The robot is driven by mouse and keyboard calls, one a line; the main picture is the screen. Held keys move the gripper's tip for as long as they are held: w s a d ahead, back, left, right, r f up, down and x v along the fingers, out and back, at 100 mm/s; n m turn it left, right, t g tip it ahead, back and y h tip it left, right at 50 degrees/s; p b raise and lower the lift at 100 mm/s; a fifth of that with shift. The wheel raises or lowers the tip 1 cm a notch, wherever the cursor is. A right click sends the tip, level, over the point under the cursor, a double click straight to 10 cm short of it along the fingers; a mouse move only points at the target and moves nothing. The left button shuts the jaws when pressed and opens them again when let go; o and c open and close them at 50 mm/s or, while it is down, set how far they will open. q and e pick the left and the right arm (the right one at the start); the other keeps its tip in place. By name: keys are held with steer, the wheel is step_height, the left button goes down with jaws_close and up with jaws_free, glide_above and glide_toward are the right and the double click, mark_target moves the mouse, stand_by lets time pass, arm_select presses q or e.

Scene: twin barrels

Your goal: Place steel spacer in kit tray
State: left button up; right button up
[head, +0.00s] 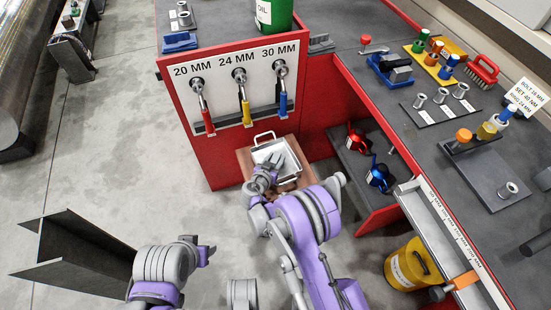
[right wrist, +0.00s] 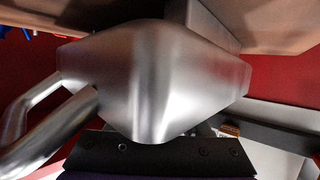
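The tray (head: 263,137) is a pale metal tray with raised handles, resting on a brown wooden surface beside the red cabinet. My right gripper (head: 268,174) is at its near edge and overlaps it in the head view; I cannot tell whether they touch. Its fingers are not clear, and no held spacer shows. In the right wrist view a large shiny metal shape fills the middle, with a bent metal bar at left; I cannot identify them. Small steel cylinders, possibly spacers, stand on the right bench (head: 441,96), and one on a grey plate (head: 508,190). My left gripper (head: 206,252) is low left, fingers unclear.
A red cabinet has a panel (head: 240,85) with tools under 20, 24 and 30 MM labels. A green oil can (head: 274,14) stands on top. A red and a blue item (head: 381,176) sit on a low shelf. A yellow container (head: 408,265) stands lower right. Left floor is mostly clear.

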steer(key=shift+o, duration=1)
steer(key=shift+r, duration=0.2)
steer(key=p+v, duration=0.2)
steer(key=v, duration=1)
